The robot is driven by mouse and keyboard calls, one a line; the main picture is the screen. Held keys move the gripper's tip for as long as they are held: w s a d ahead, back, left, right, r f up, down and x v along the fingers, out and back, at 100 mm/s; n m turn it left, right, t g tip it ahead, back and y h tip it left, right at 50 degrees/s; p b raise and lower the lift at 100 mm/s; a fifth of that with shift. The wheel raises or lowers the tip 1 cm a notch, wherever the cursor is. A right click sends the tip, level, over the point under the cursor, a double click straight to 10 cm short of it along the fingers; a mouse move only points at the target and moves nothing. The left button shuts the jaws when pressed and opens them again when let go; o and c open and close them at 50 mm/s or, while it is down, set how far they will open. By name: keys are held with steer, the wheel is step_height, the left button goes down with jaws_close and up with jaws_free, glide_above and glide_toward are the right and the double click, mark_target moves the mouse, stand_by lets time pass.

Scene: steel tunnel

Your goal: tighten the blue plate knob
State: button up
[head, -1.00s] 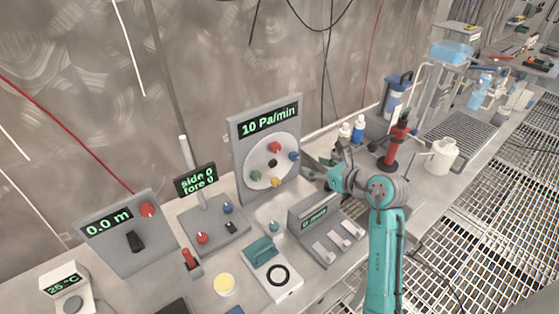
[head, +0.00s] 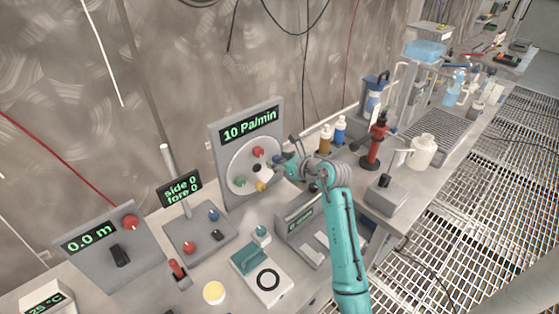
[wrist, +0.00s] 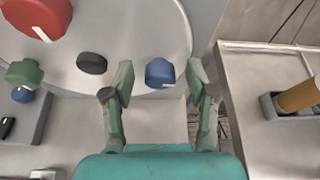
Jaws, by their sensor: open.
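The blue plate knob (wrist: 160,72) sits at the right side of a white round plate (head: 236,165) on an upright grey panel. In the wrist view it shows between my gripper's two fingertips. My gripper (wrist: 160,84) is open, one finger on each side of the knob, with gaps visible on both sides; I cannot tell how deep the fingers reach. In the head view my gripper (head: 284,161) is at the plate's right edge and partly covers the blue knob. The plate also has a red knob (head: 258,151), a green knob (head: 240,181), a yellow knob (head: 261,187) and a black centre (wrist: 91,63).
The panel display (head: 250,126) reads 10 Pa/min. Bottles (head: 325,138), a red stand (head: 375,145) and a white jug (head: 422,152) are to the right. A box with red and blue knobs (head: 200,240) is left.

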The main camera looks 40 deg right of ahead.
jaws_close()
steer(key=shift+m, duration=0.3)
steer(key=shift+d+m+y, duration=0.15)
steer(key=shift+m+y, duration=0.95)
steer(key=shift+m, duration=0.1)
steer(key=shift+d+f+m+y, duration=0.15)
steer(key=shift+m+y, duration=0.85)
steer(key=shift+m, duration=0.5)
jaws_free()
